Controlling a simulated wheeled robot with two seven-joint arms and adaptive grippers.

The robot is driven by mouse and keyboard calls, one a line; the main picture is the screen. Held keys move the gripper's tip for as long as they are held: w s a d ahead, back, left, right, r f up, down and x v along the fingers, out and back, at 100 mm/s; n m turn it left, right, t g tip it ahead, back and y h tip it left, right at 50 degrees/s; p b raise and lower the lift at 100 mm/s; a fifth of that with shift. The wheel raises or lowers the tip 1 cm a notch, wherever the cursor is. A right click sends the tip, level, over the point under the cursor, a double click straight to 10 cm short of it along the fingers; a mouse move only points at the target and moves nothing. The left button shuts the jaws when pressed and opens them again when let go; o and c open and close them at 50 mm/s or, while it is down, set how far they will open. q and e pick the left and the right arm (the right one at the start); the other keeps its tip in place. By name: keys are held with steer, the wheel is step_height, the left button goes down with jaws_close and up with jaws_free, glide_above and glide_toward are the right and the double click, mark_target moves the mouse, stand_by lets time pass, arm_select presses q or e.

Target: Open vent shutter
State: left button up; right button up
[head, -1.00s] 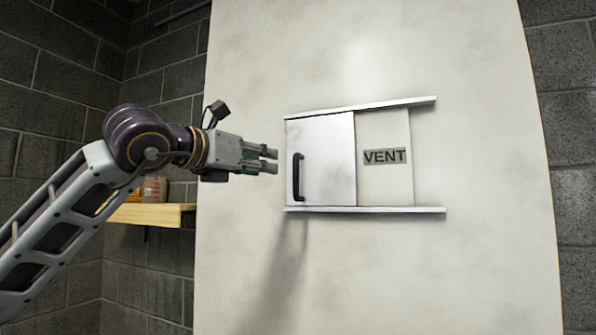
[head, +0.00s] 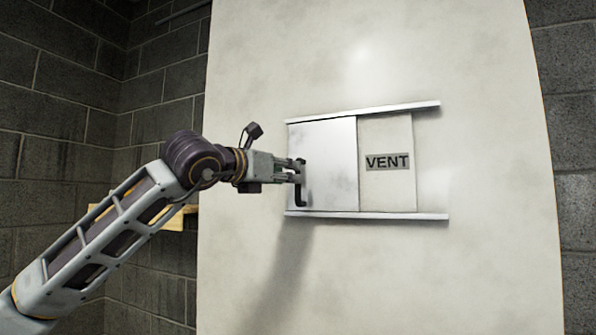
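The vent shutter (head: 335,165) is a pale sliding panel between an upper and a lower rail. It sits at the left end of the rails, beside a plate labelled VENT (head: 387,161). Its black upright handle (head: 300,195) is near the panel's left edge, and its upper part is hidden by my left gripper. My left gripper (head: 299,171) is at the handle, with its fingertips over the handle's upper part. I cannot tell whether the fingers are closed on it. My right gripper is not in view.
The upper rail (head: 365,111) and lower rail (head: 370,215) extend to the right past the VENT plate. A wooden shelf (head: 178,222) on the left is partly behind my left arm. Grey block walls stand on both sides. The pale wall panel around the shutter is clear.

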mark_target(298, 198)
arm_select(q)
steer(key=p+x, duration=0.1)
steer(key=x, duration=0.4)
steer(key=shift+w+d+r+p, duration=0.1)
steer(key=shift+w+d+p, duration=0.05)
steer(key=shift+p, duration=0.25)
steer(key=shift+w+d, duration=0.15)
steer(key=shift+w, duration=0.15)
steer(key=c, duration=0.7)
jaws_close()
